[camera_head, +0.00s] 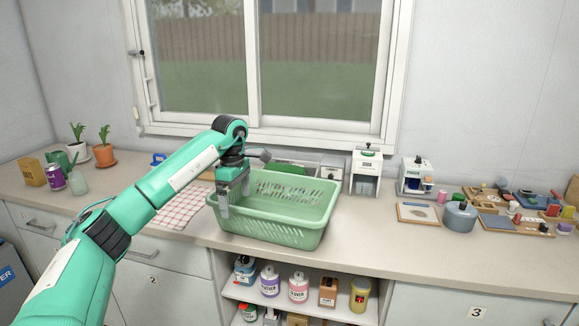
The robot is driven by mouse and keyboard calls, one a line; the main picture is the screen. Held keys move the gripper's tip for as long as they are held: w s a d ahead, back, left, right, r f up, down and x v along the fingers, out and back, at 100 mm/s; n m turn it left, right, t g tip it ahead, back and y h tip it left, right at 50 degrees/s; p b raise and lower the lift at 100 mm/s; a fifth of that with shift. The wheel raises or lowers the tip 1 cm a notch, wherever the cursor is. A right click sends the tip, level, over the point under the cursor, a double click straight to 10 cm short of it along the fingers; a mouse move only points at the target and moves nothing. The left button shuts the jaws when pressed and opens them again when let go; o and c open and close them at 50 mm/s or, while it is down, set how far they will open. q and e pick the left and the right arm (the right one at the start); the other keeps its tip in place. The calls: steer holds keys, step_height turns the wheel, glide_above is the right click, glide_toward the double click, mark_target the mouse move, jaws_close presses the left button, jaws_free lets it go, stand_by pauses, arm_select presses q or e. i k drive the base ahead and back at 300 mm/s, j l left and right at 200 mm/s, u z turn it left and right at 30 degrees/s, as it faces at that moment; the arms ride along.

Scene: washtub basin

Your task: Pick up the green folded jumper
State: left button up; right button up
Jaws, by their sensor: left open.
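My left gripper (235,197) points down at the left end of the pale green basket (270,228), its fingers apart and nothing seen between them. One finger shows in front of the basket's left rim; I cannot tell whether it touches. A darker green shape (287,168) shows just behind the basket's back rim, mostly hidden. I cannot tell whether it is the folded jumper. The part of the basket's inside that I see looks empty. No clearly folded green garment shows. My right gripper is out of view.
A checked cloth (183,207) lies left of the basket. Potted plants (104,153) and small containers stand at the far left. A white dispenser (366,172) stands behind right; boards and a grey pot (459,217) lie further right. Bottles fill the shelf (298,306) below.

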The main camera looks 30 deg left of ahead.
mark_target(291, 168)
steer(key=i+j, duration=0.2)
steer(key=i, duration=0.2)
steer(key=i+j, duration=0.2)
steer(key=i, duration=0.25)
steer(key=i+j, duration=0.2)
steer(key=i, duration=0.2)
steer(key=i+j, duration=0.2)
steer(key=i, duration=0.2)
